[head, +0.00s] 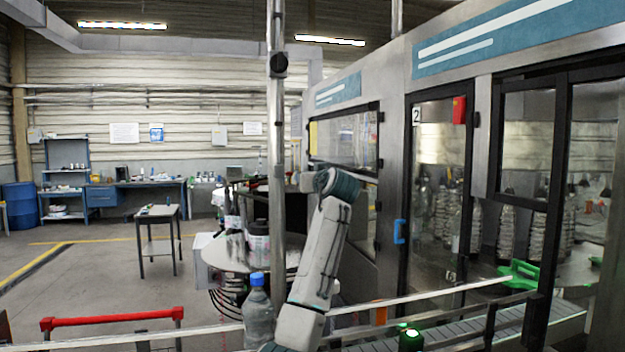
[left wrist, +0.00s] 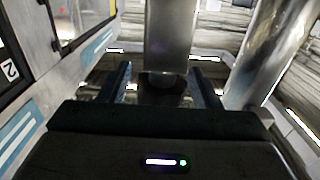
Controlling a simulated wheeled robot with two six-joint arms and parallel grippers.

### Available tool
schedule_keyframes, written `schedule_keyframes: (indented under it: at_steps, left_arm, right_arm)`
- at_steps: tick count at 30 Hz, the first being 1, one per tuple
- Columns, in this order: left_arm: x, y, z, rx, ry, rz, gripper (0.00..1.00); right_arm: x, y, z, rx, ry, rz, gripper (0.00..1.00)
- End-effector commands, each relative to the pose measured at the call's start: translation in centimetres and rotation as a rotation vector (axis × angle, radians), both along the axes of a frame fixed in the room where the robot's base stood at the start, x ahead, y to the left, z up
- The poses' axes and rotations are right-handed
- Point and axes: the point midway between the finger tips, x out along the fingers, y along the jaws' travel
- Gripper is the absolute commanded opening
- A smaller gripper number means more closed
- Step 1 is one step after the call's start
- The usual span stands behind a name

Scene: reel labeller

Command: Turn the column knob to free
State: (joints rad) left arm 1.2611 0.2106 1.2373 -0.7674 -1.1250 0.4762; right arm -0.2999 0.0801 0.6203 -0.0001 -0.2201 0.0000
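The column (head: 278,150) is a bright metal post standing upright left of the machine. A round black knob (head: 279,65) sits high on its front. A grey arm of mine with a teal joint rises from the bottom middle and bends towards the column, well below the knob; its gripper is not clearly visible there. In the left wrist view my left gripper (left wrist: 161,88) has its two fingers apart. A dark rounded thing (left wrist: 163,82) shows between them under a metal bar; I cannot tell whether this is the knob or whether it is touched. My right gripper is not in view.
A round table (head: 222,255) with bottles stands behind the column. A clear bottle with a blue cap (head: 258,310) stands in front, beside my arm. A rail and conveyor (head: 470,325) run along the machine's front. Open floor lies left.

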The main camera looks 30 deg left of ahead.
Motion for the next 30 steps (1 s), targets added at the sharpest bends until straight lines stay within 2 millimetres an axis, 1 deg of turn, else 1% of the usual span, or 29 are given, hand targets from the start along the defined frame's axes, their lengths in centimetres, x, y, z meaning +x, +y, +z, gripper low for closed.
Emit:
schedule_keyframes:
  at_steps: [5,8,11,15,21,25,30]
  left_arm:
    - [0.0,0.0,-0.1,0.000,0.000,0.000,0.57]
    - [-0.4,-0.6,-0.3,0.001,-0.001,-0.001,0.57]
    - [-1.3,-1.6,-0.5,0.000,-0.004,-0.001,0.57]
    - [-3.1,-3.9,-0.6,0.000,-0.005,-0.003,0.57]
    - [-5.5,-6.8,-0.5,-0.001,-0.003,-0.003,0.57]
    - [-6.4,-7.9,-0.3,0.000,-0.001,-0.002,0.57]
    - [-6.9,-8.4,0.0,0.001,-0.001,0.000,0.57]
  right_arm:
    - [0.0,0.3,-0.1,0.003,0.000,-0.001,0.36]
    - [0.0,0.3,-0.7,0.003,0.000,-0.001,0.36]
    - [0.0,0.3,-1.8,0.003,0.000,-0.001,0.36]
    - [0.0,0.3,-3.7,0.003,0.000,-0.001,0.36]
    - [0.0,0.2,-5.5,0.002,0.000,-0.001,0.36]
    - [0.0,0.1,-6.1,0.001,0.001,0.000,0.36]
    - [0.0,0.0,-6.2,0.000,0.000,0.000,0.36]
